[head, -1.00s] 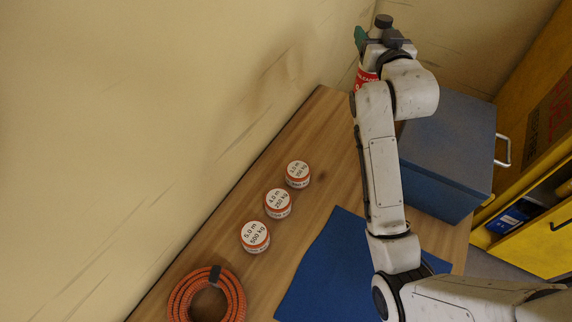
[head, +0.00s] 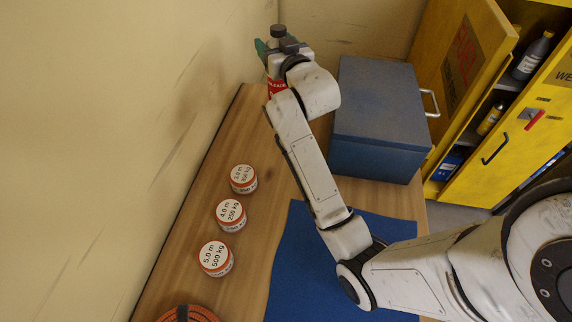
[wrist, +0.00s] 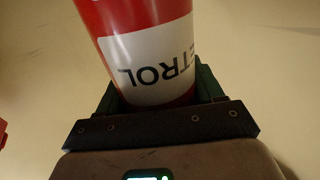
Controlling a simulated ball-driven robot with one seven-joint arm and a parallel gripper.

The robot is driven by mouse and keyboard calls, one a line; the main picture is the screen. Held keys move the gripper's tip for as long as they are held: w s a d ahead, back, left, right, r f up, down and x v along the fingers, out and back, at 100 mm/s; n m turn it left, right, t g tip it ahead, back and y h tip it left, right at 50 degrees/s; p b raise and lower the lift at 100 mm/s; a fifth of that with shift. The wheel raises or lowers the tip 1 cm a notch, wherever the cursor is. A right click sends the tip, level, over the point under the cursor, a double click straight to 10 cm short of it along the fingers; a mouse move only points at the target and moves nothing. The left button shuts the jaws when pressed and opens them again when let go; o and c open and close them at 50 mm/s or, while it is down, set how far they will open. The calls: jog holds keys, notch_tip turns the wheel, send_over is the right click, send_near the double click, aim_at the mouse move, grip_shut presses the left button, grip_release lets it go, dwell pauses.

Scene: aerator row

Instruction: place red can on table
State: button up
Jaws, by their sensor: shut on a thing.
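The red can (head: 277,88) has a white label and is mostly hidden behind my arm in the head view, at the far end of the wooden table (head: 228,140). In the wrist view the can (wrist: 150,60) fills the top middle, with its label lettering upside down. My gripper (head: 268,50) has green fingers and is shut on the can; one finger shows on each side of it in the wrist view. The can's bottom is hidden, so I cannot tell whether it touches the table.
Several things share the table: three round white-and-orange tins (head: 231,214) along the wall side, an orange coil (head: 190,314), a blue mat (head: 290,265) and a blue box (head: 378,120). Open yellow cabinet (head: 500,150) at right. Bare wood lies beyond the tins.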

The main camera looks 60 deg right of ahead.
aim_at(277, 83)
jog(key=shift+f, duration=5.05)
jog(key=shift+f+b, duration=0.15)
jog(key=shift+b, duration=0.25)
jog(key=o, duration=1.5)
jog(key=shift+c, duration=0.2)
jog(key=v, duration=0.7)
jog(key=shift+s+a, duration=0.2)
jog(key=shift+s, duration=0.05)
jog(key=shift+r, duration=0.2)
